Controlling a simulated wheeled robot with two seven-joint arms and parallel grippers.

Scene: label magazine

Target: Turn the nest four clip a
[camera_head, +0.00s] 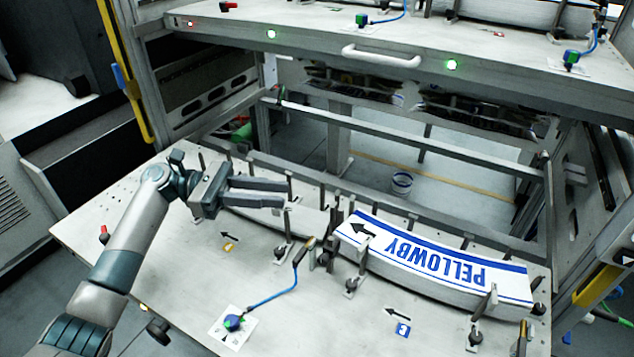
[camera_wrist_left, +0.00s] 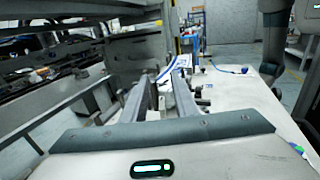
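My left gripper (camera_head: 286,195) comes in from the left, above the left part of the label magazine on the pale table. Its two long grey fingers are apart, with nothing visible between them. In the left wrist view the same fingers (camera_wrist_left: 153,97) point toward the rails and label stack. Upright clips with dark knobs line the nests, among them a front clip (camera_head: 282,252) below my fingers and another front clip (camera_head: 352,285) farther right. I cannot tell which is the nest four clip a. My right gripper is not in view.
A blue and white PELLOWBY label stack (camera_head: 440,262) fills the right nest. A blue cable runs from a sensor (camera_head: 234,322) to a dark-tipped piece (camera_head: 307,246) between the nests. An upper shelf with a white handle (camera_head: 381,55) overhangs behind. The table's front is mostly clear.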

